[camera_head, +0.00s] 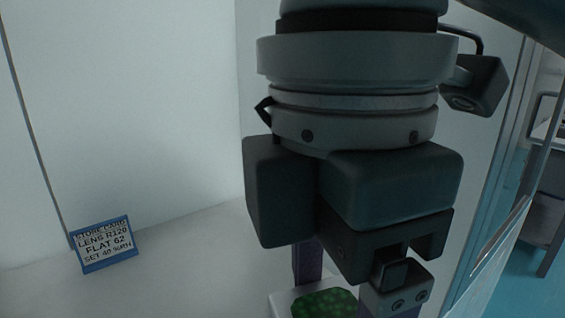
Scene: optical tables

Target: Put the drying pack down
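My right gripper (345,292) hangs from the upper right and fills the middle of the head view, pointing down. One purple finger is at the far edge of the drying pack and the other is at its right side. The drying pack (325,303) is a white piece with a green, beaded-looking window, at the bottom edge of the picture. It sits between the fingers, which appear shut on it. The fingertips and the pack's lower part are cut off, so I cannot tell whether it touches the surface below. My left gripper is not in view.
A blue-framed store card (104,244) stands at the left on a pale floor (190,265), with white walls behind. The floor between card and gripper is clear. A glass-like panel edge (490,262) runs at the right; beyond it is furniture on a blue floor.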

